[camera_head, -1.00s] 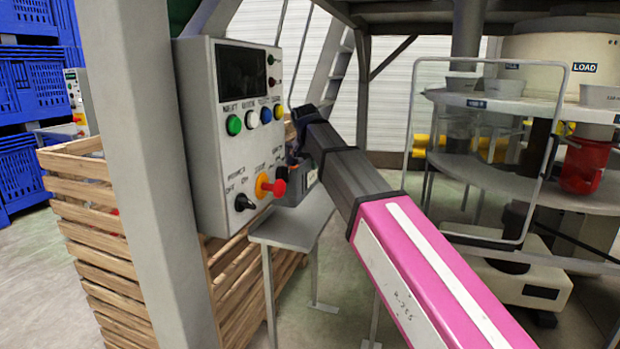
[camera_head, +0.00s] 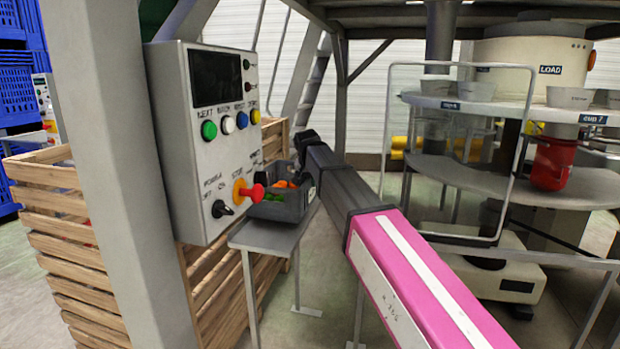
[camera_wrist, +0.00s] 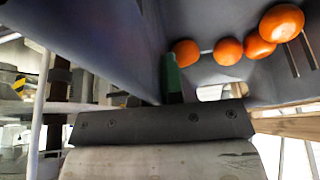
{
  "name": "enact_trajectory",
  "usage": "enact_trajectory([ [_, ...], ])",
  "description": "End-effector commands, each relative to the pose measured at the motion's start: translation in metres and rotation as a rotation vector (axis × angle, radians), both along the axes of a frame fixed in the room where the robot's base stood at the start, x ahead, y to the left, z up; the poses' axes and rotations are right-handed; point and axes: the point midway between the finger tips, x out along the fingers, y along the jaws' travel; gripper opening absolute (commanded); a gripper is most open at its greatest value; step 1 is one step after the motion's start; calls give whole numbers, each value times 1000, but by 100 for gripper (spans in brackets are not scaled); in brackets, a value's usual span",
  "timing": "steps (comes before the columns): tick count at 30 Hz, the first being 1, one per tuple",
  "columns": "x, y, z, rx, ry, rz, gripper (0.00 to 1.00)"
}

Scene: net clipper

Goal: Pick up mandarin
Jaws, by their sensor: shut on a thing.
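Several orange mandarins (camera_wrist: 228,51) show as round fruit along the grey inside of a crate in the wrist view. In the head view they are small orange spots (camera_head: 284,184) in the grey crate (camera_head: 290,212), beside green things (camera_head: 272,197). The crate sits on a small grey stand. My gripper (camera_head: 302,143) is at the crate's far right rim and appears shut on the crate's edge. My arm hides part of the crate, and the fingertips are not clear. No mandarin shows between the jaws.
A control box (camera_head: 208,130) on a grey post stands close at the left of the crate. A wooden crate (camera_head: 60,230) is behind the post. A round machine with shelves (camera_head: 560,187) and a grey tube frame (camera_head: 388,130) stands at the right.

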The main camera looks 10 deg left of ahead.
Motion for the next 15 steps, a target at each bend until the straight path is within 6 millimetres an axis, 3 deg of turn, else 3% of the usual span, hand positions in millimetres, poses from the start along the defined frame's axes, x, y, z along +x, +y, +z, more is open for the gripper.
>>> enact_trajectory([
  [6, 0, 0, -23, 2, -2, 0, 0],
  [15, 0, 1, -24, 2, -2, -1, 0],
])
